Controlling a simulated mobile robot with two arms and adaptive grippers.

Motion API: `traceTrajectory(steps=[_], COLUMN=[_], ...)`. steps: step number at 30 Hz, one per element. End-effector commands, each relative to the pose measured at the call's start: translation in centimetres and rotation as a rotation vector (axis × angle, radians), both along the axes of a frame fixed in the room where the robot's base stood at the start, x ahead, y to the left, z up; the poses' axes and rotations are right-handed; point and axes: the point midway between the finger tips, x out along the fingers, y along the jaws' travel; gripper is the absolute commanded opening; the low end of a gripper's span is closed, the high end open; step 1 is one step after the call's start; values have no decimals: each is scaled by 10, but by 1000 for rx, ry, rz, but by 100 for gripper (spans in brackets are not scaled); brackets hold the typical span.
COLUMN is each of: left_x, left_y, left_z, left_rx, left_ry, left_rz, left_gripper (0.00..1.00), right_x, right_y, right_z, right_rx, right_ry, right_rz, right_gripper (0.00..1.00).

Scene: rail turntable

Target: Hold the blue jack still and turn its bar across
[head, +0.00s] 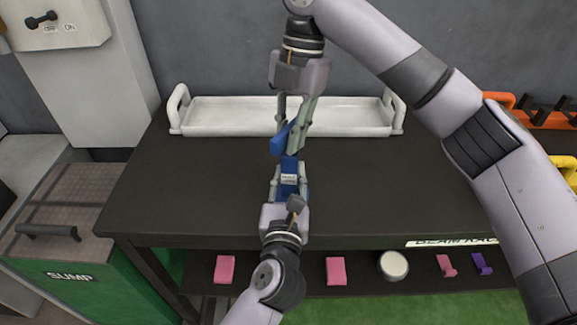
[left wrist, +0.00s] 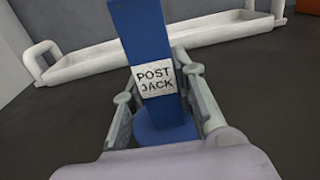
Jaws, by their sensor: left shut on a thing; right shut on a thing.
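The blue jack (head: 289,165) stands on the dark bench top, its post carrying a white "POST JACK" label. In the left wrist view the post (left wrist: 144,45) rises out of the top of the picture, above a round blue base (left wrist: 165,130). My left gripper (head: 289,178) is shut on the post from the near side, one finger on each side. My right gripper (head: 290,140) points down from above and is shut on the jack's blue bar (head: 279,141). The bar's end shows left of the right fingers; the rest is partly hidden by them.
A white tray (head: 240,130) with end handles lies behind the jack. The bench top (head: 180,190) is clear to the left and right. Pink blocks (head: 225,269) and a round white-topped thing (head: 393,265) sit on the lower shelf. Orange and yellow racks stand at far right.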

Motion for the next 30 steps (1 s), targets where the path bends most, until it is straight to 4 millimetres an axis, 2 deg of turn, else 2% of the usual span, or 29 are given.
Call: traceTrajectory(steps=[3,13,22,30], left_x=[0,0,0,0], left_y=[0,0,0,0], left_z=[0,0,0,0], left_rx=[0,0,0,0], left_ry=[0,0,0,0], left_rz=[0,0,0,1], left_gripper=[0,0,0,0], right_x=[0,0,0,0], right_y=[0,0,0,0], right_z=[0,0,0,0], right_rx=[-1,-2,-2,0], right_ry=[0,-1,-1,-1], right_rz=[62,93,344,353], right_gripper=[0,0,0,0])
